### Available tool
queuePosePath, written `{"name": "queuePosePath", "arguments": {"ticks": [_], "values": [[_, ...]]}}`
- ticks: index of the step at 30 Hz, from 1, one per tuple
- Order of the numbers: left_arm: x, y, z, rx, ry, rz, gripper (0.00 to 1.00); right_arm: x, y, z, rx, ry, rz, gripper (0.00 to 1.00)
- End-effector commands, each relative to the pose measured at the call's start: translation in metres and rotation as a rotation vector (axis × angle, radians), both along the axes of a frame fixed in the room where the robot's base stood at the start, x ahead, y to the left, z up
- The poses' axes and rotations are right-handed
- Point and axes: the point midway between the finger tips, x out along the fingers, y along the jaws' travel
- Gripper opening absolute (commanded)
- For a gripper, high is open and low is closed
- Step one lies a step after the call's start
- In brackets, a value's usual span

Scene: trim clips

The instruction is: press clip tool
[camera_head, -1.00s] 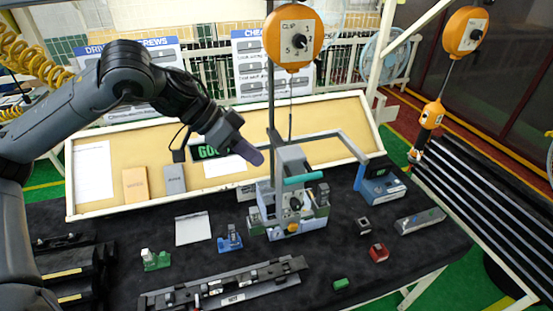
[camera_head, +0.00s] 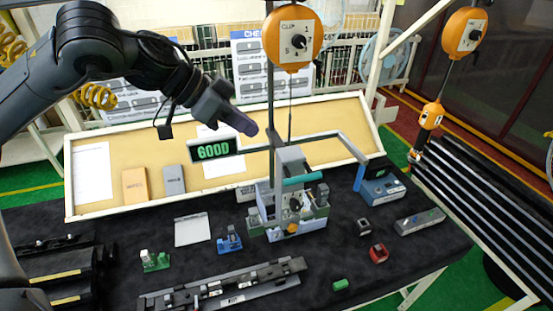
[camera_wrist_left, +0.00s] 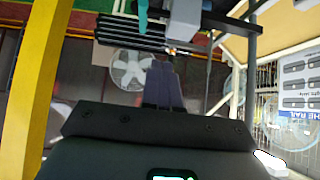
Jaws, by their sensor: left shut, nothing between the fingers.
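The clip tool (camera_head: 290,160) is a grey press with a teal handle (camera_head: 302,180), standing over a grey-blue fixture (camera_head: 290,225) in the middle of the table. A cable runs up from it to an orange reel (camera_head: 293,38) marked CLIP. My left gripper (camera_head: 246,126) is shut and empty, in the air to the upper left of the press and apart from it in the head view. In the left wrist view its closed fingers (camera_wrist_left: 163,85) point toward the teal handle (camera_wrist_left: 143,15), seen at the top edge. My right gripper is not in view.
A slotted rail (camera_head: 230,285) lies in front. Blue (camera_head: 229,240), green (camera_head: 155,261) and red (camera_head: 378,253) blocks stand on the dark table. A second orange reel (camera_head: 464,32) hangs at right.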

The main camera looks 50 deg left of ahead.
Motion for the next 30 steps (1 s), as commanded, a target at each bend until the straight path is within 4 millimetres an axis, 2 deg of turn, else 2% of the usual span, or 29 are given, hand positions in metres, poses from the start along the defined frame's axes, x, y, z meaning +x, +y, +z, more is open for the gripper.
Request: {"name": "queuePosePath", "arguments": {"ticks": [19, 30], "values": [[0.056, -0.028, -0.064, 0.001, 0.006, 0.001, 0.00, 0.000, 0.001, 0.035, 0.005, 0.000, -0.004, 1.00], [0.057, -0.028, -0.100, -0.001, 0.002, 0.001, 0.00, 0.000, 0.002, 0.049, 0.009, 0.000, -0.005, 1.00]]}}
